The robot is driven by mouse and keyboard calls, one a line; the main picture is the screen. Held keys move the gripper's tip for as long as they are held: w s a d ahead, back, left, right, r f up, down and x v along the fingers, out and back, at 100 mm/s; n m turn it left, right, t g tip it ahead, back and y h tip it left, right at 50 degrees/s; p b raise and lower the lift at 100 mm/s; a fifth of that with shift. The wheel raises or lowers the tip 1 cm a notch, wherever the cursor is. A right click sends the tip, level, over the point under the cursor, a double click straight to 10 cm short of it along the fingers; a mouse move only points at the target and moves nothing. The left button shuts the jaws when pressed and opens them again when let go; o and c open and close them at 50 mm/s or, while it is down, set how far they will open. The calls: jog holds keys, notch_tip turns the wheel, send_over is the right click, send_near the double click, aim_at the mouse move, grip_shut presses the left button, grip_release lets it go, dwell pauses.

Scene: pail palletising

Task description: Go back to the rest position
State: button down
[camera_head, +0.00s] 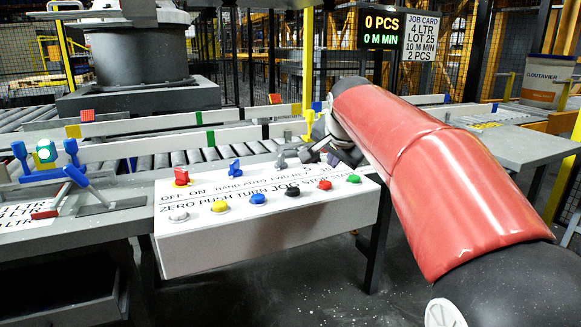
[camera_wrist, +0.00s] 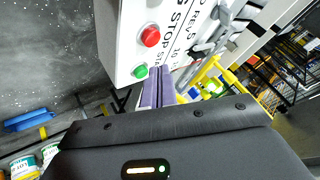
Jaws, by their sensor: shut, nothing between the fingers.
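My arm, in red covers, reaches in from the right in the head view. My gripper (camera_head: 326,146) is at its far end, above the back right part of the white control box, partly hidden by the arm. In the wrist view the two fingers (camera_wrist: 158,82) lie together, shut and empty, beside the box's edge. The control box (camera_head: 262,239) has a row of push buttons, including a red button (camera_head: 325,184), also in the wrist view (camera_wrist: 150,37), and a green one (camera_wrist: 140,71). Behind them are a red switch (camera_head: 181,175) and a blue switch (camera_head: 234,165).
A roller conveyor with pale side rails (camera_head: 160,123) runs behind the box. A sign (camera_head: 382,26) reads 0 PCS, 0 M MIN beside a job card (camera_head: 420,40). A pail (camera_head: 548,82) stands far right. Dark floor (camera_head: 300,285) is open in front of the box.

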jog(key=s+f+n+g, duration=0.1)
jog(key=s+f+n, duration=0.2)
jog(key=s+f, duration=0.3)
jog(key=s+f+n+g, duration=0.1)
jog(key=s+f+n, duration=0.2)
jog(key=s+f, duration=0.4)
jog(key=s+f+n+g, duration=0.1)
jog(key=s+f+n, duration=0.2)
jog(key=s, duration=1.6)
notch_tip(320, 180, down, 3)
jog(key=shift+s+a+f+y, duration=0.2)
jog(key=shift+s+a+y, duration=0.05)
jog(key=shift+s+y, duration=0.15)
